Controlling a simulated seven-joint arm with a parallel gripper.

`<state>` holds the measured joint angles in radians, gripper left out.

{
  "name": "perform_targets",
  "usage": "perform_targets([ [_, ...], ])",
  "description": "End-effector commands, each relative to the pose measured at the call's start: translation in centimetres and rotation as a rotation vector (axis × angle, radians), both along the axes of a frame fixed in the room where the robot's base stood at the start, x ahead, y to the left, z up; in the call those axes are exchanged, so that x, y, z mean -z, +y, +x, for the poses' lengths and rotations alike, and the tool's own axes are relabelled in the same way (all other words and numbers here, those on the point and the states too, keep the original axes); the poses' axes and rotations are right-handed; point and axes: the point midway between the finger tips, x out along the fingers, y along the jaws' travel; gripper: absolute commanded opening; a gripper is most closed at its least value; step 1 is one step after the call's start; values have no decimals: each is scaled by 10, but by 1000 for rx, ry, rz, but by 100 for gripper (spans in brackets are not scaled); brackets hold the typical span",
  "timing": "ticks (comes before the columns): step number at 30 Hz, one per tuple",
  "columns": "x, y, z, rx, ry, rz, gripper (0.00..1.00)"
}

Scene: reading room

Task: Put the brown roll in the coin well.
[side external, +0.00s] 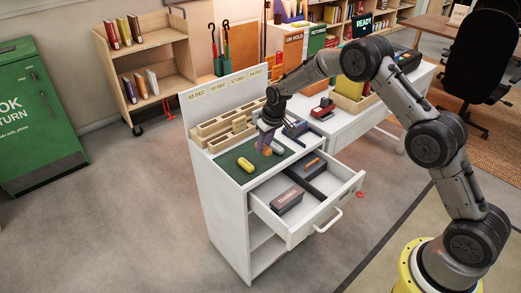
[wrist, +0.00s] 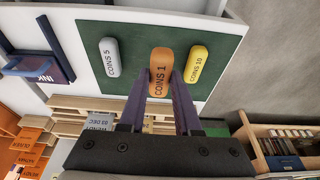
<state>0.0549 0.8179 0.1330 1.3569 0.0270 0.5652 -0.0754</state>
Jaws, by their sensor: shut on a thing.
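The brown roll, marked COINS 1 (wrist: 161,70), is between the two fingers of my gripper (wrist: 168,80) in the wrist view. My gripper (side external: 266,141) is shut on it over the green mat (side external: 230,161) on the cabinet top. I cannot tell whether the roll touches the mat. A grey COINS 5 roll (wrist: 110,57) and a yellow COINS 10 roll (wrist: 199,64) lie on the mat on either side.
A dark box (side external: 287,200) and a small orange item (side external: 311,163) lie in the drawer. A wooden slotted rack (side external: 222,128) stands behind the mat. A blue INK pad (wrist: 38,67) is beside the mat. A white desk (side external: 345,127) stands behind the drawer.

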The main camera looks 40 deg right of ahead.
Motion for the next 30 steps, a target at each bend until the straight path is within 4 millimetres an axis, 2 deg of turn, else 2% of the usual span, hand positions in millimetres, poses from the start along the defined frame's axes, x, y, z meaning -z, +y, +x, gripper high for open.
perform_targets([
  [1, -15, 0, -8, 0, -7, 0, 0],
  [5, -41, 1, -30, 0, -7, 0, 0],
  [9, -51, 3, -61, 0, -4, 0, 0],
  [16, -67, 5, -98, 0, -4, 0, 0],
  [24, -75, 6, -116, -16, -3, 1, 0],
  [30, -76, 9, -108, -134, -3, 1, 0],
])
